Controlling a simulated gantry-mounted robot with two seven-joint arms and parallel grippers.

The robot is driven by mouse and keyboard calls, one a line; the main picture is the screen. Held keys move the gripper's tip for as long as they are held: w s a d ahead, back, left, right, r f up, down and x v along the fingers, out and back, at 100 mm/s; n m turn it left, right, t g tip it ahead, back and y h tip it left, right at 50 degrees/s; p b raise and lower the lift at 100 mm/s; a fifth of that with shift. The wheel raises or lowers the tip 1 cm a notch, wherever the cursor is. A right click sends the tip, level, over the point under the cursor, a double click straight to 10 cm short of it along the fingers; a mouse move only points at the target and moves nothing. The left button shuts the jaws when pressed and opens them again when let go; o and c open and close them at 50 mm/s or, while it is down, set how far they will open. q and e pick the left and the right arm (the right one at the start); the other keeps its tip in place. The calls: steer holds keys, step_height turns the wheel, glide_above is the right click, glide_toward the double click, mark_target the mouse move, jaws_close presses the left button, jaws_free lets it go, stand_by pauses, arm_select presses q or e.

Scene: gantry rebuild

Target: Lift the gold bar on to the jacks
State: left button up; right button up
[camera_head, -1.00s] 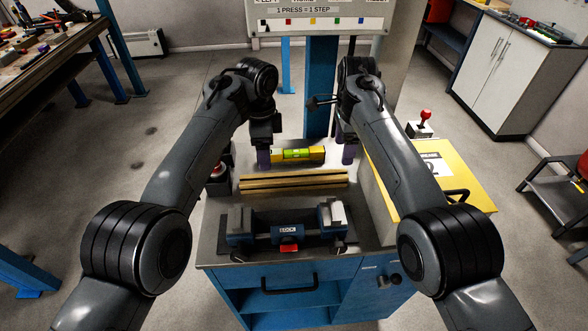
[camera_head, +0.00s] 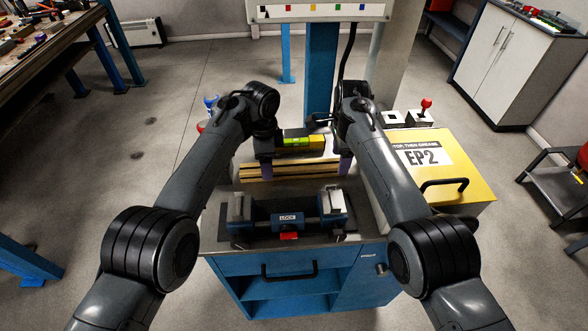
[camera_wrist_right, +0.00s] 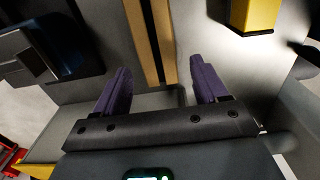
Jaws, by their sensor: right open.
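The gold bar (camera_head: 290,172) shows as long gold strips with a dark line between them, lying left to right behind the blue LOCK fixture. In the right wrist view, two gold strips (camera_wrist_right: 152,40) run toward the space between my right fingertips. My right gripper (camera_wrist_right: 160,82) is open, with purple fingers at either side of the strips; contact is not clear. In the head view, my right gripper (camera_head: 346,168) is at the bar's right end. I cannot tell which parts are the jacks.
A blue fixture (camera_head: 287,219) with two raised end blocks stands in front of the bar. A yellow cabinet (camera_head: 465,160) with a handle is at right.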

arm_select(q)
steer(key=shift+f, duration=1.5)
arm_select(e)
steer(key=shift+f, duration=1.5)
arm_select(q)
jaws_close()
arm_select(e)
jaws_close()
arm_select(q)
steer(key=shift+r, duration=0.1)
